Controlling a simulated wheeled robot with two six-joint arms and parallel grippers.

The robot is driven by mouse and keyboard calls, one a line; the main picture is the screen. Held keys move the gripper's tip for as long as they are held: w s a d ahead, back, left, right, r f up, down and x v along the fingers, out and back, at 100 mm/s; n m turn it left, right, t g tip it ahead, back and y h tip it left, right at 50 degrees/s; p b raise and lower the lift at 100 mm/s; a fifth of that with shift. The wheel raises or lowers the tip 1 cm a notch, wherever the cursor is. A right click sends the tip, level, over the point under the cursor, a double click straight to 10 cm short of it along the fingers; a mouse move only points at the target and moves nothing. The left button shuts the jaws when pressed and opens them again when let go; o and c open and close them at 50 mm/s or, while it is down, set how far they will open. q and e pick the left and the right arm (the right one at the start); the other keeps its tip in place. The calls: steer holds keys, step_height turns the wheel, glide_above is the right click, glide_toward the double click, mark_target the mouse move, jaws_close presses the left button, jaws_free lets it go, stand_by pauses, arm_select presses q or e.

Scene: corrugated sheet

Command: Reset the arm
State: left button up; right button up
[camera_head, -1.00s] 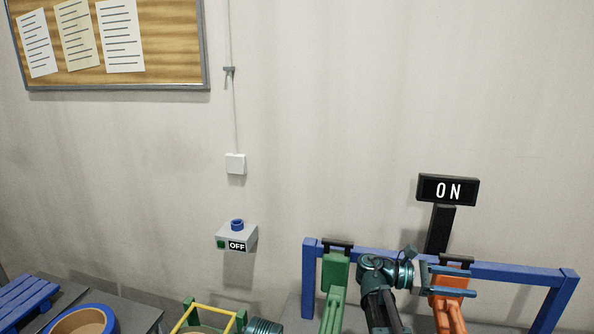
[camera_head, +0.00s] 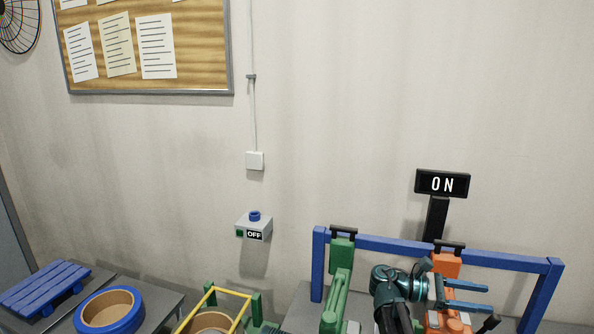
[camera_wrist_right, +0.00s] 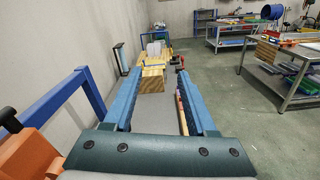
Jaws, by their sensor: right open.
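My right gripper (camera_head: 488,298) is open with nothing between its blue fingers, which point right in the head view. It is in front of the orange lever device (camera_head: 446,266) and hides part of it. In the right wrist view my right gripper (camera_wrist_right: 158,74) shows both fingers apart, pointing along the room. My left gripper is not in view.
A blue frame (camera_head: 385,243) stands behind the right arm, with a green lever device (camera_head: 341,262) to its left. A black sign (camera_head: 442,184) reads ON. A wall switch box (camera_head: 254,226) reads OFF. Wooden blocks (camera_wrist_right: 153,78) are beyond the fingers.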

steer(key=s+a+f+m+t+y, duration=0.1)
steer(key=a+f+m+t+y, duration=0.2)
steer(key=a+f, duration=0.5)
steer(key=s+a+f+m+t+y, duration=0.1)
steer(key=s+a+f+t+y, duration=0.1)
steer(key=a+f+y, duration=0.45)
steer(key=s+a+f+m+y, duration=0.1)
steer(key=s+a+f+y, duration=0.1)
steer(key=a, duration=0.5)
steer(key=s+a+f+m+y, duration=0.2)
steer(key=s+a+f, duration=0.1)
steer(key=a, duration=0.5)
steer(key=s+a+f+m+y, duration=0.1)
steer(key=s+a+f+y, duration=0.1)
steer(key=a, duration=0.5)
steer(key=shift+s+a+f+b, duration=0.15)
steer(key=shift+s+f+b, duration=0.3)
steer(key=shift+f, duration=0.15)
